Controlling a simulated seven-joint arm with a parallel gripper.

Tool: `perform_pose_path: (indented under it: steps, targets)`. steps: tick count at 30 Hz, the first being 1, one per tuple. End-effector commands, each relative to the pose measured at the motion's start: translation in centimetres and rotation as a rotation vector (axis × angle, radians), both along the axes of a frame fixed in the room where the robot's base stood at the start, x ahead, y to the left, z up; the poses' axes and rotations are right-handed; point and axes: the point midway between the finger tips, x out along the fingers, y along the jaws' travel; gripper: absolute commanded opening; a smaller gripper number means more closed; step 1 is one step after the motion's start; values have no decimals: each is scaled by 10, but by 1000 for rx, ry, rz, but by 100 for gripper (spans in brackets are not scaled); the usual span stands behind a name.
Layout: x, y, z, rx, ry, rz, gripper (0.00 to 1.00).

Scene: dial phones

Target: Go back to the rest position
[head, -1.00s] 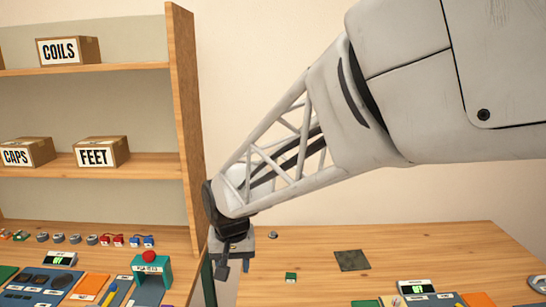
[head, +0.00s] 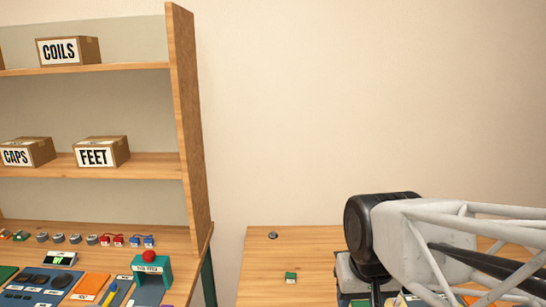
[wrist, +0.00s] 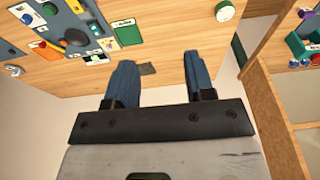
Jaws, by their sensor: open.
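My gripper (wrist: 160,85) shows in the wrist view with its two blue fingers apart and nothing between them. In the head view my wrist and arm are at the lower right, over the right table (head: 262,262). The fingertips are hard to make out there, low in the picture. My arm hides much of that table.
At left stand a shelf (head: 187,120) with labelled boxes and a bench with several parts, mats and a red-button stand (head: 152,268). The wall area above my arm is clear.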

Motion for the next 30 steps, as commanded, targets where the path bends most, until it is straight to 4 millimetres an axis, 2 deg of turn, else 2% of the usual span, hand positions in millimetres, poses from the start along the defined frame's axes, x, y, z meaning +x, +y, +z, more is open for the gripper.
perform_pose_path:
  steps: [4, 10, 30]
  targets:
    - [-26, -21, -1, -7, -18, -21, 49]
    - [-46, -34, -3, -14, -27, -33, 49]
    - [-50, -36, -4, -16, -28, -34, 49]
